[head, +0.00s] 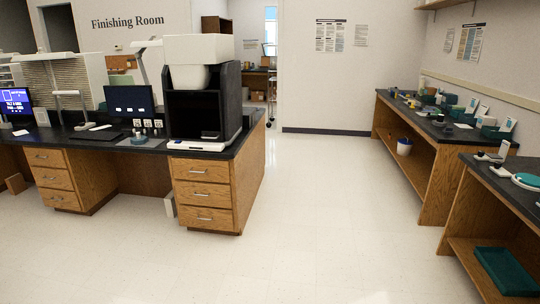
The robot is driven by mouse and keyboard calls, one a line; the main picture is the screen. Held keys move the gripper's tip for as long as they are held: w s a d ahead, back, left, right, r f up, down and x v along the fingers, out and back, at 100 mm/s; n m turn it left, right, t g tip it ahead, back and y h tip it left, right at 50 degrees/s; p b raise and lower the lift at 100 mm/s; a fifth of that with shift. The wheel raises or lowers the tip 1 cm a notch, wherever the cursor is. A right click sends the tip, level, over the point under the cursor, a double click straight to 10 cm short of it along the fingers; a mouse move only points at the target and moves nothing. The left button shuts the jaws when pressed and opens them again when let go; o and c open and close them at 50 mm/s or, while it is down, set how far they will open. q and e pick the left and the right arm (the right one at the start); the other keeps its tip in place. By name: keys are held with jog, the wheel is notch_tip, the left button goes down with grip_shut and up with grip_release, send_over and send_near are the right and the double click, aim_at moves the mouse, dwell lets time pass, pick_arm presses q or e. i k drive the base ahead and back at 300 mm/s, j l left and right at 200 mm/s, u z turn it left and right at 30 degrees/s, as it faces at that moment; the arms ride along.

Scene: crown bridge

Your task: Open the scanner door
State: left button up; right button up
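A large machine that looks like the scanner (238,95) stands on the black-topped desk at centre left. It has a white top (196,47), a black body and a white front base strip (196,145). Its front shows a dark recess (194,115). I cannot tell whether a door covers this recess or stands open. Neither of my grippers is in view.
The wooden desk (204,194) with drawers fills the left, with monitors and lamps on it. Wooden benches (432,150) with small items line the right wall. The white floor (270,235) between them is clear. A doorway opens behind the machine.

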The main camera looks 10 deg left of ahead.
aim_at(194, 115)
jog(key=i+j+u, duration=0.15)
jog(key=i+u, duration=0.2)
jog(key=i, duration=0.25)
jog(key=i+u, duration=0.35)
jog(key=i, duration=0.25)
jog(key=i+l+u, duration=0.15)
jog(key=i+u, duration=0.2)
jog(key=i, duration=0.25)
